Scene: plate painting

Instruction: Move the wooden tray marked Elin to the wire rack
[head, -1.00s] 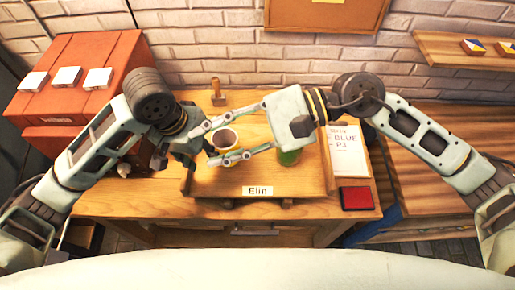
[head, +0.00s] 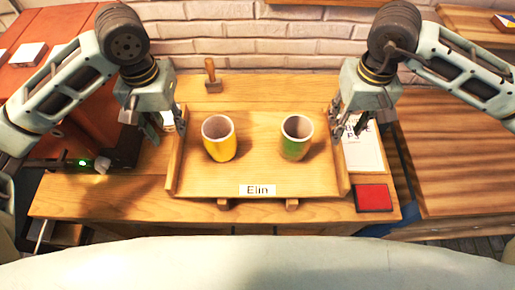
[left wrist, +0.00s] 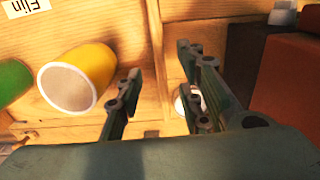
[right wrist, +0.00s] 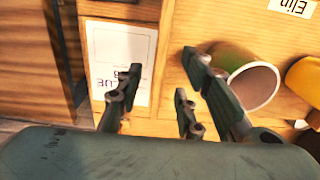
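The wooden tray marked Elin (head: 225,186) sits on the wooden bench, with a label at its front and raised side walls. A yellow cup (head: 219,143) and a green and tan cup (head: 296,140) stand upright on it. My left gripper (head: 172,128) is at the tray's left wall; in the left wrist view its open fingers (left wrist: 158,95) are on either side of that wall. My right gripper (head: 338,128) is at the right wall, with open fingers (right wrist: 157,100) on either side of it in the right wrist view. I cannot make out the wire rack.
A wooden-handled stamp (head: 211,75) stands behind the tray. A paper sheet (head: 364,152) and a red pad (head: 373,198) lie to its right. A dark device with a green light (head: 103,163) is at left. Another wooden surface (head: 455,150) lies at right.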

